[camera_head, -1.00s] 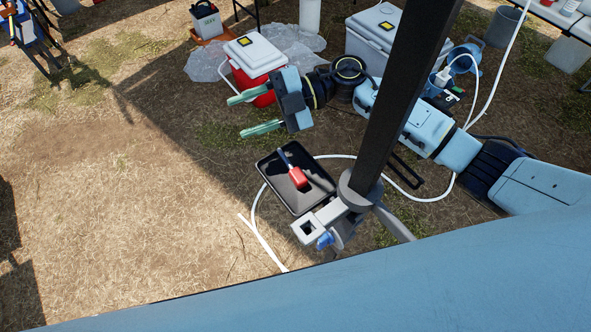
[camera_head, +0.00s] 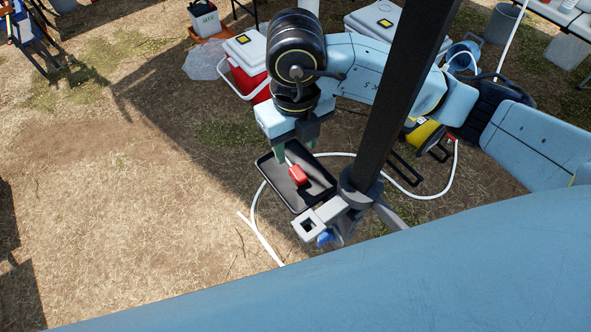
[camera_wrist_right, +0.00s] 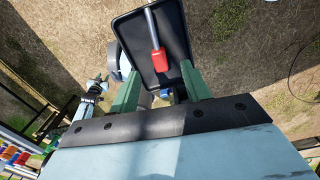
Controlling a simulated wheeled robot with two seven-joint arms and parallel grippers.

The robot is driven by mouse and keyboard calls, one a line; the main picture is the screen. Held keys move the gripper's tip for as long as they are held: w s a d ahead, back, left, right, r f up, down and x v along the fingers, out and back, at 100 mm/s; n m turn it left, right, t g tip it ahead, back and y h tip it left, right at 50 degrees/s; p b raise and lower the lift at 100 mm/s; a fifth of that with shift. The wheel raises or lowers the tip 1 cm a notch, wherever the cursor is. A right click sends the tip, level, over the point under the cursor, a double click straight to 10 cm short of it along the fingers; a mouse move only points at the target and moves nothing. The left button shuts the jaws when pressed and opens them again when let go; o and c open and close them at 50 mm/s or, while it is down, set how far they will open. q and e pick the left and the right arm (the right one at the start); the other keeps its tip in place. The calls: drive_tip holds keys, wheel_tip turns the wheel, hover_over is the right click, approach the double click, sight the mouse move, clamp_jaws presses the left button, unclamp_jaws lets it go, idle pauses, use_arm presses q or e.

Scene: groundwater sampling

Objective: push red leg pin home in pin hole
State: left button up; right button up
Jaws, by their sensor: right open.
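The red leg pin (camera_head: 298,174) lies in a black tray (camera_head: 318,200), its red head toward the tray's middle and its grey shank toward the upper left. In the right wrist view the pin (camera_wrist_right: 158,60) also shows in the tray (camera_wrist_right: 183,38), beyond the fingertips. My right gripper (camera_head: 295,157) points down over the tray's far edge, open and empty; its two green fingers show apart in the right wrist view (camera_wrist_right: 160,85). A grey bracket with a square hole (camera_head: 307,225) and a blue knob (camera_head: 325,238) is beside the tray.
A dark post (camera_head: 395,100) rises from the grey collar (camera_head: 360,190) right of the tray. A white hose (camera_head: 258,215) curves over the ground around it. A red cooler (camera_head: 243,78) stands behind. Dry grass at left is clear.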

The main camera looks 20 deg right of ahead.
sight(294, 166)
wheel_tip(294, 166, down, 6)
drive_tip(key=shift+w+a+f, duration=0.1)
drive_tip(key=shift+a+f, duration=0.05)
drive_tip(key=shift+f, duration=0.1)
clamp_jaws()
idle(0.4)
drive_tip(key=shift+r, duration=0.1)
